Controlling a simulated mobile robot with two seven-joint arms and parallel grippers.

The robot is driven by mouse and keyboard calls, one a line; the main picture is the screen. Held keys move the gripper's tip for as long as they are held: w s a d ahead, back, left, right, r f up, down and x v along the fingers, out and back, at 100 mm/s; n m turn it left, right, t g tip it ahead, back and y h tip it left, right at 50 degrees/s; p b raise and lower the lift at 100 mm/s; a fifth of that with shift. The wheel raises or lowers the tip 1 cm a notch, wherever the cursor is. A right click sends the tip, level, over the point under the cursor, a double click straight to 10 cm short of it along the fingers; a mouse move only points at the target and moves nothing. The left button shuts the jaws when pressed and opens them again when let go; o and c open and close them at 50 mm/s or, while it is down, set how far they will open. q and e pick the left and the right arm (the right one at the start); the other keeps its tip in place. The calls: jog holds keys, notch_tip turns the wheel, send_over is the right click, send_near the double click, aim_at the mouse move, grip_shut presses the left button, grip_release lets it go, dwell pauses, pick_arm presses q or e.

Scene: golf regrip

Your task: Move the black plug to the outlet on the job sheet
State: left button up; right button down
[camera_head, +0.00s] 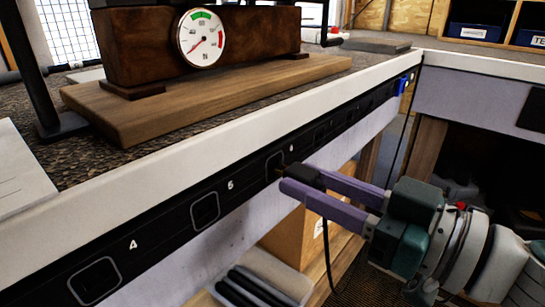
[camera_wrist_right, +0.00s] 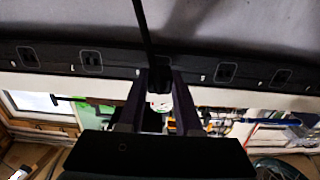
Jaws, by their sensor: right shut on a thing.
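My right gripper (camera_head: 292,182) reaches in from the right with purple fingers shut on the black plug (camera_head: 306,176). The plug faces the black outlet strip (camera_head: 250,190) on the bench's front edge, close to a framed outlet (camera_head: 275,165) between the printed 5 and 6. I cannot tell whether plug and strip touch. A black cord (camera_head: 327,235) hangs from the plug. In the right wrist view the plug (camera_wrist_right: 160,80) sits between the fingers, with strip outlets on both sides. The job sheet (camera_head: 20,175) seems to be the white paper at far left; its writing is unreadable. My left gripper is out of view.
A blue plug (camera_head: 402,85) sits at the strip's far end. A wooden base (camera_head: 190,95) with a dial gauge (camera_head: 201,38) stands on the bench. Below are a cardboard box (camera_head: 295,235) and a tray of dark grips (camera_head: 270,275). Empty outlets (camera_head: 205,210) lie to the left.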

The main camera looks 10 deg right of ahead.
jog(key=shift+x, duration=1)
jog(key=c, duration=0.5)
grip_release()
jog(key=shift+s, duration=0.1)
jog(key=p+v, duration=0.1)
jog(key=v, duration=0.8)
jog(key=shift+s+d, duration=0.3)
